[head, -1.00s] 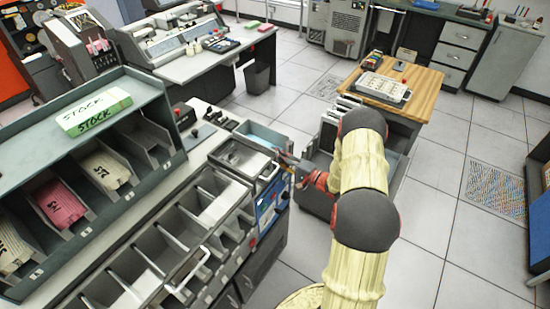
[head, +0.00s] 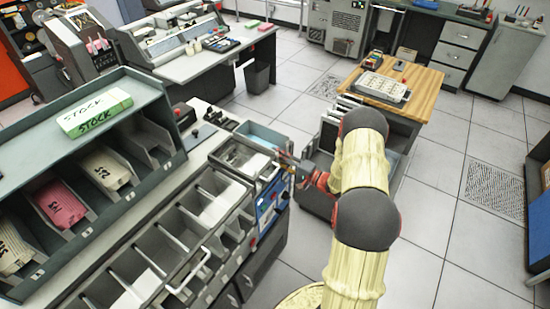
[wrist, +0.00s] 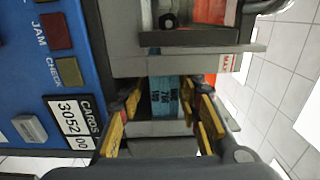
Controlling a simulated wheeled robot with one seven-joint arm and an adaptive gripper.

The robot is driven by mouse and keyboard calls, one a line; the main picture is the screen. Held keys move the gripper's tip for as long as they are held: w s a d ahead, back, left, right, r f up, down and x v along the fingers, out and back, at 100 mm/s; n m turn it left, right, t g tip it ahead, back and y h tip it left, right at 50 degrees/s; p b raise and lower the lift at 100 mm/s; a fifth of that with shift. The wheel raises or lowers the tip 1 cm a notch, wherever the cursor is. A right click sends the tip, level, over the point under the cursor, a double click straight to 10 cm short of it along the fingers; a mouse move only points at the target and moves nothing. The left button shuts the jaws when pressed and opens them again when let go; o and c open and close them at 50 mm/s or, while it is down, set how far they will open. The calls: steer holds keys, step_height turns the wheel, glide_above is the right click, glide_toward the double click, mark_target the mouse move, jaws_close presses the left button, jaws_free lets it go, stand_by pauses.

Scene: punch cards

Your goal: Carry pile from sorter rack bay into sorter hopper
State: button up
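A light-blue pile of cards with dark lettering (wrist: 166,98) sits in the hopper opening at the end of the sorter, and its blue top also shows in the head view (head: 262,136). My gripper (wrist: 163,92) reaches to this opening, with one yellow finger on each side of the pile. The fingers look spread, with a gap at the left of the pile; contact on the right is hard to judge. The hopper (wrist: 188,64) partly hides the pile. The rack (head: 170,118) holds pink and cream piles; its rightmost bay (head: 143,140) looks empty.
The blue sorter panel (wrist: 35,75) with its card counter is close to the left finger. A row of metal pockets (head: 180,240) runs along the sorter. A wooden-topped table (head: 425,85) stands beyond my arm. The floor at the right is open.

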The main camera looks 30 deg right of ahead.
steer(key=p+v, duration=0.1)
steer(key=v, duration=0.8)
steer(key=shift+r+p, duration=0.15)
steer(key=shift+p, duration=0.15)
steer(key=shift+s, duration=0.1)
stand_by(0.7)
